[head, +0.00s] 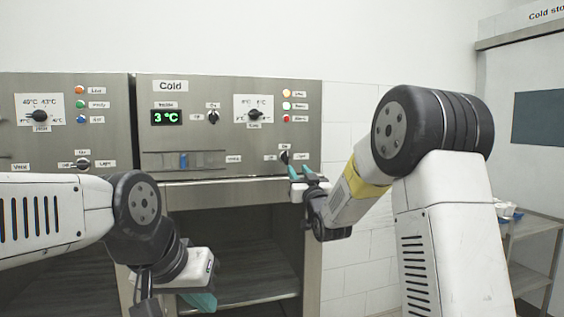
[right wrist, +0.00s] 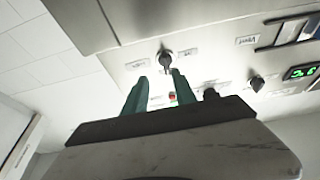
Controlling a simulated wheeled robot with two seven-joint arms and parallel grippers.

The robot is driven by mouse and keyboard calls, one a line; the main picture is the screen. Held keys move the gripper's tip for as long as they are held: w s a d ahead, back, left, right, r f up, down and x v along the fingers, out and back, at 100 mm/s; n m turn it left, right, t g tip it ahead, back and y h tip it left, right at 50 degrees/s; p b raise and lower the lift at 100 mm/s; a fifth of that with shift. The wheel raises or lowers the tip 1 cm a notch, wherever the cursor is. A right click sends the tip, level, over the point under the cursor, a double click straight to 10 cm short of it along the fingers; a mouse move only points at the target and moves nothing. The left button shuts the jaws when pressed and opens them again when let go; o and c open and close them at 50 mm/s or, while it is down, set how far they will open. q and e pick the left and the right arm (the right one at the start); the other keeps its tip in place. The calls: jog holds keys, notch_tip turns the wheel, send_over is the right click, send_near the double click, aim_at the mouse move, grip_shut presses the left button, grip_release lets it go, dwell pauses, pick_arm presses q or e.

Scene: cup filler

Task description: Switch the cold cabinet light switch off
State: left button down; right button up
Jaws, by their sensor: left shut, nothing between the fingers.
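The cold cabinet's control panel (head: 225,133) carries the label Cold. Its light switch (head: 284,156) is a small black knob at the panel's lower right, between small labels. In the right wrist view the same knob (right wrist: 165,58) shows at the tips of the teal fingers, roughly in line with the gap between them. I cannot tell its setting, or whether the fingers touch it. My right gripper (head: 300,172) is open, just below and right of the switch; its fingers (right wrist: 158,82) stand apart. My left gripper (head: 203,302) is shut and empty, low in front of the cabinet opening.
Another cabinet panel (head: 60,125) adjoins at left. A metal side table (head: 535,228) stands far right.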

aim_at(287, 158)
jog(key=shift+t+y, duration=0.3)
jog(key=x, duration=0.5)
jog(key=a+x, duration=0.1)
jog(key=x, duration=0.2)
jog(key=shift+s, duration=0.15)
grip_shut()
